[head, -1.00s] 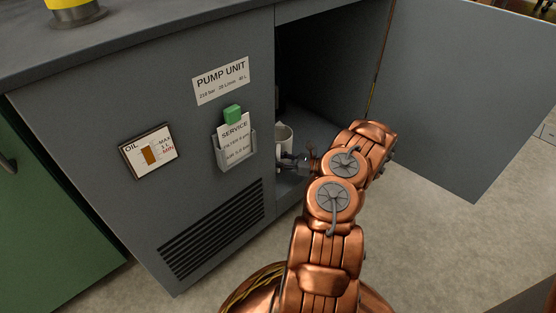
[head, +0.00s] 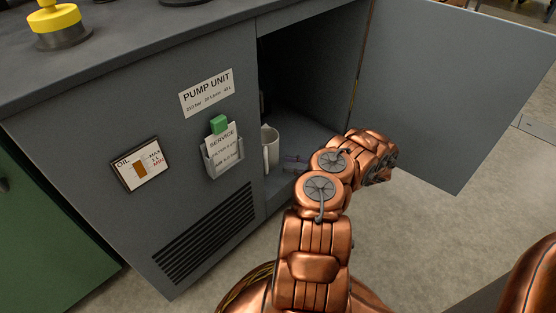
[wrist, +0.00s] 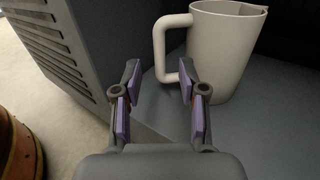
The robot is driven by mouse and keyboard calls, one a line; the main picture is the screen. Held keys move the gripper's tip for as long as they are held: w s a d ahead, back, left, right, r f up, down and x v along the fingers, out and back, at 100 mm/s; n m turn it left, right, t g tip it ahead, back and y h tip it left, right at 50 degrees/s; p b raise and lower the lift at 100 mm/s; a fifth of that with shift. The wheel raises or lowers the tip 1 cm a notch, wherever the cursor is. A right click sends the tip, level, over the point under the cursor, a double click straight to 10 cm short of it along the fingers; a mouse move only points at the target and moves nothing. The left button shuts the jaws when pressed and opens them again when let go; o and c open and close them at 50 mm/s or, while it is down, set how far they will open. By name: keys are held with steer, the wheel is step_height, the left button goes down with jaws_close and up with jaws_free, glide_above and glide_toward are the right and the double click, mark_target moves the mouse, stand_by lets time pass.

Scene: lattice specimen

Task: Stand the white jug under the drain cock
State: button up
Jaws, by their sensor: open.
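The white jug (head: 272,147) stands upright on the floor of the cabinet, just inside the opening. In the wrist view the jug (wrist: 225,55) is at the upper right, its handle towards the left. My gripper (wrist: 160,82) is open and empty, with purple pads. The handle shows just beyond the fingertips, and the right fingertip overlaps its lower end in the picture. Whether they touch I cannot tell. In the head view my gripper (head: 295,162) is partly hidden by my arm, right of the jug. I cannot make out the drain cock in either view.
The grey pump unit cabinet (head: 130,215) has a front panel left of the opening, with a service card pocket (head: 223,153). The cabinet door (head: 455,85) stands wide open at the right. The cabinet floor (wrist: 270,130) near the jug is clear.

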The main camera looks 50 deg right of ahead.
steer(key=shift+v, duration=1.35)
steer(key=shift+p, duration=0.3)
